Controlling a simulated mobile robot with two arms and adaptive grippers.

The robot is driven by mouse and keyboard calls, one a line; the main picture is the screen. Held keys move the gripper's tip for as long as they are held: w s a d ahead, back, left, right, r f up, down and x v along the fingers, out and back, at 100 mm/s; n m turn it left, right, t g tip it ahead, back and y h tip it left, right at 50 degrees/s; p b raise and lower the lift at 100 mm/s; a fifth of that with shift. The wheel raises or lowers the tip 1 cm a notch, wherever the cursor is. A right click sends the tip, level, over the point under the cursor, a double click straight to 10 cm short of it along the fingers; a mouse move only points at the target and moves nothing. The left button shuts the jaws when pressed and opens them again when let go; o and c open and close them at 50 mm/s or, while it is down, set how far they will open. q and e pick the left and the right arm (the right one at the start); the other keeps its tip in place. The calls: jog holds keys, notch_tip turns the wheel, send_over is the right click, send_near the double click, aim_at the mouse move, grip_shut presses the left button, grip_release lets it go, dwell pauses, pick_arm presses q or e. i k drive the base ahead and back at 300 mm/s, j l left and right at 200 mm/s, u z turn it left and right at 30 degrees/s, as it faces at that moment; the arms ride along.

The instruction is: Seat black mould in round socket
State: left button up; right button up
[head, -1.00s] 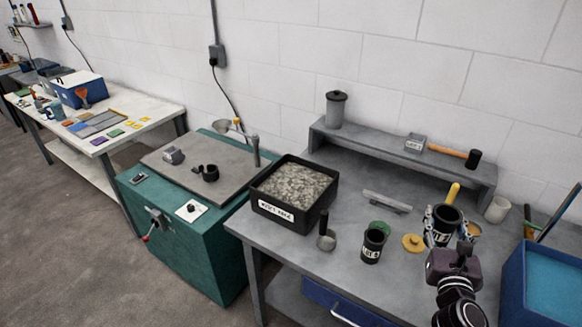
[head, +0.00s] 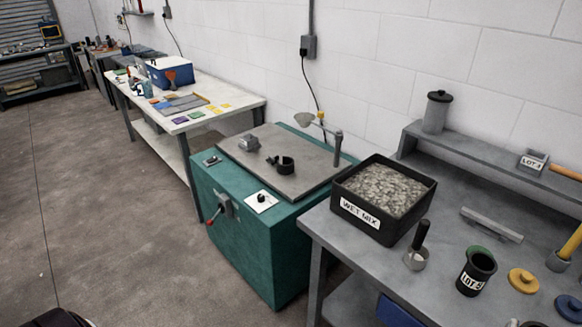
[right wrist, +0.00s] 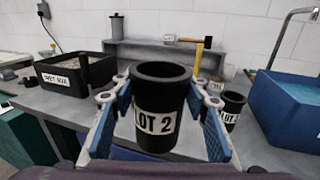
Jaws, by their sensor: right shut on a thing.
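My right gripper (right wrist: 162,98) is shut on a black cylindrical mould (right wrist: 160,78) labelled "LOT 2", seen in the right wrist view. The blue finger pads press on both its sides. My left gripper is in neither view.
On the grey bench, a black tray labelled "WET MIX" (head: 345,209) stands beside the machine. A scoop (head: 415,258), another labelled black mould (head: 477,272) and a yellow disc (head: 523,280) are nearby. A grey block (head: 248,143) and a funnel on a post (head: 338,148) flank the socket.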

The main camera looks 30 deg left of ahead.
aim_at(286, 169)
jog(key=i+j, duration=0.1)
jog(key=j, duration=0.3)
jog(key=i+j, duration=0.15)
jog(key=j, duration=0.2)
jog(key=i+j, duration=0.1)
jog(key=j, duration=0.3)
jog(key=i+j+u, duration=0.1)
jog(key=j, duration=0.3)
jog(key=i+j, duration=0.15)
jog(key=j, duration=0.2)
jog(key=i+j, duration=0.1)
jog(key=j, duration=0.3)
jog(key=i+j+u, duration=0.1)
jog(key=i+j, duration=0.85)
jog(key=i, duration=0.15)
